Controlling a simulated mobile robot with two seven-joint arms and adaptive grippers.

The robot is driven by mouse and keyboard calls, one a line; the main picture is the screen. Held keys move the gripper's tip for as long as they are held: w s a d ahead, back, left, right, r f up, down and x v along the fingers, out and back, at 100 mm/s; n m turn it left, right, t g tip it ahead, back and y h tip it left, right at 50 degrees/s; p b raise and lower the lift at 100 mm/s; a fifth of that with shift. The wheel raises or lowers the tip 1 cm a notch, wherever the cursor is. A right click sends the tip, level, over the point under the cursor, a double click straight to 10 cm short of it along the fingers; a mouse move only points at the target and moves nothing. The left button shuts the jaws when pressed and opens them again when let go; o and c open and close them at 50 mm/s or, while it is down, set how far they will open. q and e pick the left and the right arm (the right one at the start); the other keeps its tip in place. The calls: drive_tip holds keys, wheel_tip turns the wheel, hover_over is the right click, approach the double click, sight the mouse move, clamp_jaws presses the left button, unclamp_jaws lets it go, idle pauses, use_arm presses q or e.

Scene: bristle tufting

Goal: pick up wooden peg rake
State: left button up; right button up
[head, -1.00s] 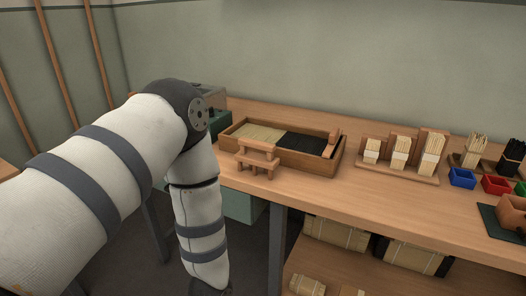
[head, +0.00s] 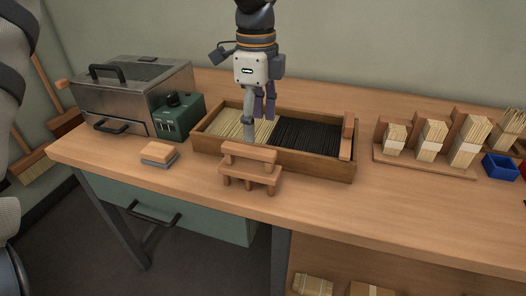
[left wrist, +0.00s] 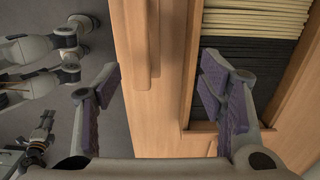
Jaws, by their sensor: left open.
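The wooden peg rake (head: 252,171), a light wooden piece with a raised bar and short pegs, stands at the front of the bench against the bristle tray (head: 310,163). My left gripper (head: 257,112) points down above the tray and rake, open and empty. In the left wrist view, the rake's bar (left wrist: 141,45) lies between the spread fingers (left wrist: 160,75) of the left gripper, nearer the left finger, with no contact visible. What looks like my right gripper (left wrist: 45,122) shows small at the lower left; its jaw state is unclear.
A metal box with a handle (head: 130,95) and a green unit (head: 178,115) stand left of the tray. A small block (head: 159,153) lies in front of them. Bristle bundles in a wooden rack (head: 425,165) and a blue bin (head: 501,166) are at right. Bench between is clear.

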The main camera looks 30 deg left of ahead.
use_arm(q)
hover_over(252, 167)
wheel_tip(252, 167, down, 5)
drive_tip(key=shift+a+r, duration=0.1)
drive_tip(key=shift+a, duration=0.05)
wheel_tip(252, 167, down, 6)
drive_tip(key=shift+f, duration=0.1)
use_arm(e)
drive_tip(key=shift+s+f, duration=0.2)
drive_tip(key=shift+s, duration=0.9)
use_arm(q)
drive_tip(key=c, duration=1.4)
